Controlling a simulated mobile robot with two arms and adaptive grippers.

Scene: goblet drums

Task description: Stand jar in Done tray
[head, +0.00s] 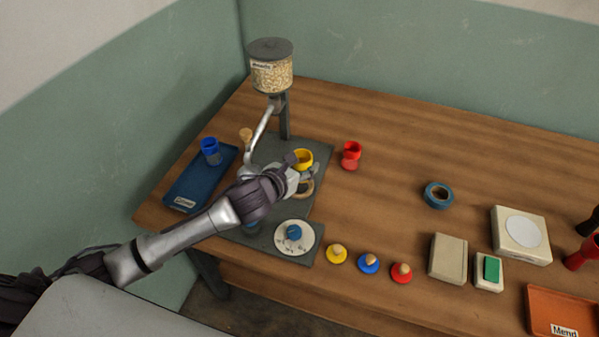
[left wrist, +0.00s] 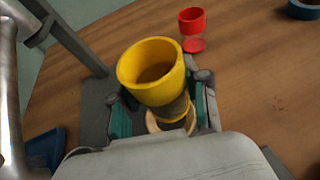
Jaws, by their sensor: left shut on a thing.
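My left gripper (head: 300,172) is shut on a yellow goblet-shaped jar (head: 304,155). In the left wrist view the jar (left wrist: 150,72) is upright or nearly so, mouth towards the camera, its narrow lower part between the fingers (left wrist: 163,108). Its inside looks brownish; I cannot tell whether it is filled. It is over a pale wooden ring (head: 305,188) on the grey stand plate; I cannot tell whether it touches. The blue tray (head: 186,190) at the left has a white label, hard to read, and holds a blue jar (head: 210,150). My right gripper is not in view.
A grain dispenser (head: 271,70) with a crank stands behind the gripper. A red jar (head: 351,156) and blue tape roll (head: 438,195) are to the right. A dial (head: 294,237), several knobbed lids (head: 368,263) and an orange "Mend" tray (head: 560,305) lie nearer the front.

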